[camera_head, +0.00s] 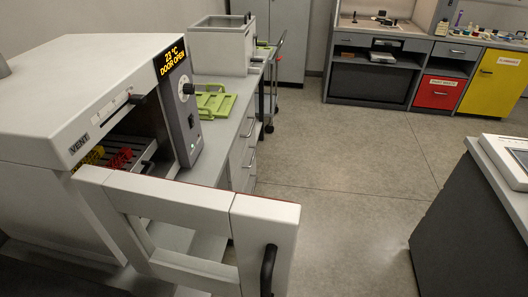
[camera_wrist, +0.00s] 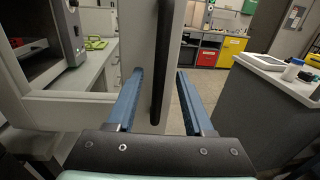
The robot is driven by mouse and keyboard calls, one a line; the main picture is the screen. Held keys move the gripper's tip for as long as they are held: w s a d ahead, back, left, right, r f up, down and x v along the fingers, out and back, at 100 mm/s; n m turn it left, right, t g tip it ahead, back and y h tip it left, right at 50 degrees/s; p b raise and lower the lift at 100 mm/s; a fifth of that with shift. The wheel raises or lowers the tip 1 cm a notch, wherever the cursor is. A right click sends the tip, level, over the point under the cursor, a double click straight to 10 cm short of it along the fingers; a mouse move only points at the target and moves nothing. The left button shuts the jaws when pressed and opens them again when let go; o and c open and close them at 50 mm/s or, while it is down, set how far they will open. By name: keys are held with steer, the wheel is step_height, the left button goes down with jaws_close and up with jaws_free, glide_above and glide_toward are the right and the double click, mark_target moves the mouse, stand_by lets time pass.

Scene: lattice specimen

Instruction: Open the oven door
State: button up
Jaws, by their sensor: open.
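The oven (camera_head: 90,85) stands at the left in the head view, and its display (camera_head: 173,62) reads 23 °C and DOOR OPEN. Its white, framed door (camera_head: 180,205) is swung out from the body, leaving the chamber mouth visible. The door's black upright handle (camera_head: 268,270) is at the lower middle, near the door's free edge. In the wrist view the handle (camera_wrist: 160,65) runs vertically between the blue fingers of my gripper (camera_wrist: 159,74). The gripper is open, with a gap on either side of the handle. My gripper does not show in the head view.
Inside the oven are a rack with red (camera_head: 120,158) and yellow (camera_head: 93,155) pieces. A green tray (camera_head: 214,102) lies on the bench behind. A grey counter (camera_head: 470,220) stands at the right. The floor (camera_head: 340,190) between is clear.

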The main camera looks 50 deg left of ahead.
steer(key=p+v, duration=0.3)
steer(key=v, duration=0.5)
steer(key=shift+s+d, duration=0.2)
steer(key=shift+s, duration=0.15)
